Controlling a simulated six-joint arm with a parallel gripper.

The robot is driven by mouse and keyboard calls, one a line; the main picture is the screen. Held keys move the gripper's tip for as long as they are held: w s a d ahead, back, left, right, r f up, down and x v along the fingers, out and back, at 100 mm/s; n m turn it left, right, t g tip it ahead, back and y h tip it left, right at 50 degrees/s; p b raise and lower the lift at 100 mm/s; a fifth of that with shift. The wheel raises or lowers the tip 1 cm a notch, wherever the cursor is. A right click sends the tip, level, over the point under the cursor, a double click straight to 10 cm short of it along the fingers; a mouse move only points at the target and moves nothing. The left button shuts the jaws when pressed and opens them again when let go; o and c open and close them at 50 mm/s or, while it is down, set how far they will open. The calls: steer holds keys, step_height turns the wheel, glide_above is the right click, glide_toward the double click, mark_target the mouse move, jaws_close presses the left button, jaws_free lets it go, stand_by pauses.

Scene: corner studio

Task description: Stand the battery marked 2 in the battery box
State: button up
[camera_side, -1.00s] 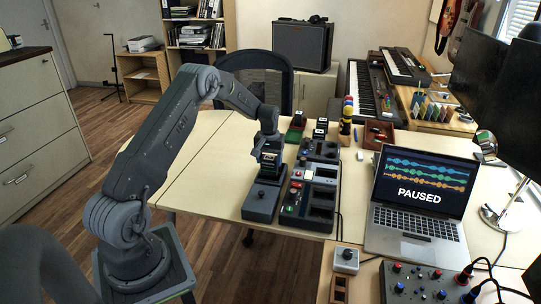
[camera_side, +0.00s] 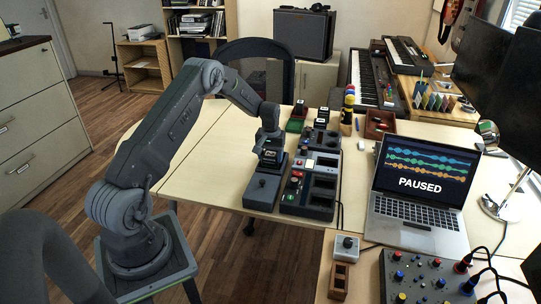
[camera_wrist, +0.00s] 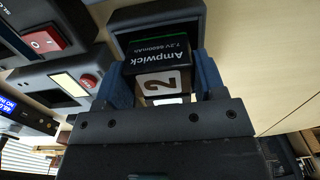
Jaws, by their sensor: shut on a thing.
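My gripper (camera_side: 268,158) is over the far end of a dark grey box (camera_side: 261,192), which I take for the battery box, on the table in the side view. In the wrist view its blue fingers (camera_wrist: 162,88) are shut on the battery marked 2 (camera_wrist: 150,55), a dark block lettered "Ampwick" with a white 2 label. An open dark compartment with a grey rim (camera_wrist: 192,8) lies just beyond the battery, which overlaps its opening in the picture. I cannot tell how far, if at all, the battery is inside it. The gripper hides the compartment in the side view.
A larger dark unit (camera_side: 307,208) with several bays and a red switch stands close on the right. Small dark blocks (camera_side: 321,123) stand behind it. A laptop (camera_side: 418,198) is farther right. Bare table (camera_side: 215,165) lies to the left.

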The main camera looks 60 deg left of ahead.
steer(key=shift+f, duration=0.7)
stand_by(0.4)
steer(key=o, duration=1.2)
steer(key=shift+c, duration=0.2)
steer(key=shift+r, duration=0.1)
steer(key=shift+r, duration=2.9)
steer(key=shift+r, duration=0.1)
steer(key=shift+r, duration=2.35)
